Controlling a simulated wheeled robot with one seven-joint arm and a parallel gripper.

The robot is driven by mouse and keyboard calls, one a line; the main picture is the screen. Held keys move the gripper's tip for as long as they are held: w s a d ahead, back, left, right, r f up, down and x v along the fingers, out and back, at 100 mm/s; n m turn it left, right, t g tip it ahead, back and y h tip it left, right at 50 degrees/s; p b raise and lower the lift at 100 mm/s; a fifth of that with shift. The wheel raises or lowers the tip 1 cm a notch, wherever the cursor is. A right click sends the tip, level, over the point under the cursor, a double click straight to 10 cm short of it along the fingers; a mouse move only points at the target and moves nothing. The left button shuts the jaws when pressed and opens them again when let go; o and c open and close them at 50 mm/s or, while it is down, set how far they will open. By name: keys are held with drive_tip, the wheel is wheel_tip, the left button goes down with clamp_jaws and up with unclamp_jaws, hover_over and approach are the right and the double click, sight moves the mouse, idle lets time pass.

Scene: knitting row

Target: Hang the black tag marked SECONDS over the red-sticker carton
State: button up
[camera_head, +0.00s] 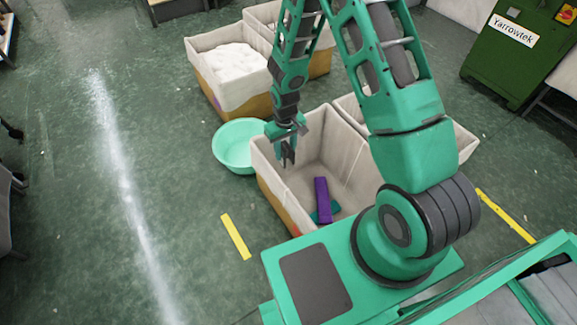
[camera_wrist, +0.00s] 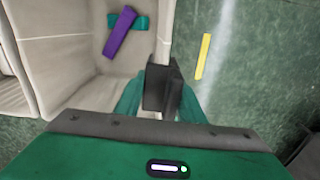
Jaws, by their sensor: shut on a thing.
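My gripper (camera_head: 288,150) points down at the left wall of the near-left carton (camera_head: 340,150). It is shut on a dark piece, likely the black tag (camera_wrist: 163,86), which shows between the green fingers in the wrist view. No SECONDS marking is legible, and the dark tag and fingertips are hard to tell apart. The piece overlaps the carton's rim in the picture; I cannot tell whether it touches. This carton has pale lining, an orange lower outside and a small red patch (camera_head: 296,231) low on its near side, probably the red sticker.
Inside the carton lie a purple bar (camera_head: 322,200) and a teal piece (camera_wrist: 142,22). A mint basin (camera_head: 238,145) stands beside it on the floor. Behind is a carton of white material (camera_head: 232,63). A yellow strip (camera_head: 236,236) marks the open floor at left.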

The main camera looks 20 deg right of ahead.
hover_over(286, 188)
drive_tip(key=shift+n, duration=0.3)
wheel_tip(286, 188, down, 6)
drive_tip(key=shift+a+r, duration=0.1)
drive_tip(key=shift+r, duration=0.15)
drive_tip(key=shift+f, duration=7.15)
drive_tip(key=o, duration=1.1)
drive_tip(key=shift+r, duration=0.1)
wheel_tip(286, 188, up, 10)
drive_tip(key=shift+r, duration=0.25)
